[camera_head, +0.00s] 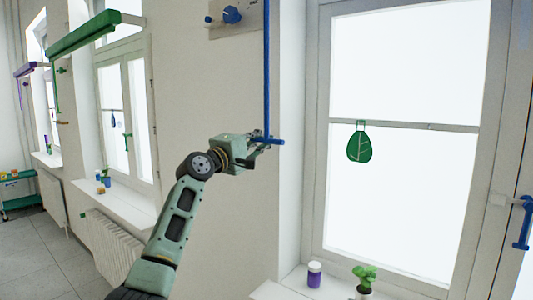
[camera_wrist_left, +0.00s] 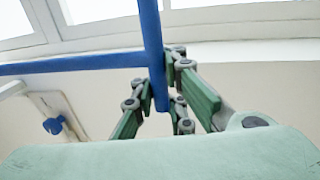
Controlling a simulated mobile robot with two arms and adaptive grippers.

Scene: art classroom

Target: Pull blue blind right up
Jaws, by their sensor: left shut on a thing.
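A blue vertical pull rod (camera_head: 266,70) hangs down the wall beside the right-hand window, its upper end cut off by the top of the head view. A short blue crossbar (camera_head: 274,141) is at its lower end. In the left wrist view the blue rod (camera_wrist_left: 152,45) runs down between the green fingers (camera_wrist_left: 158,105), and a blue bar (camera_wrist_left: 70,64) crosses to the left. The blue blind itself is not visible. My right gripper is out of view.
A blue knob (camera_head: 232,15) sits on a wall plate above my arm. The right window (camera_head: 405,80) has a green leaf ornament (camera_head: 359,146), a blue handle (camera_head: 523,222), and a jar (camera_head: 314,274) and plant (camera_head: 364,276) on its sill. A green blind (camera_head: 95,32) hangs farther left.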

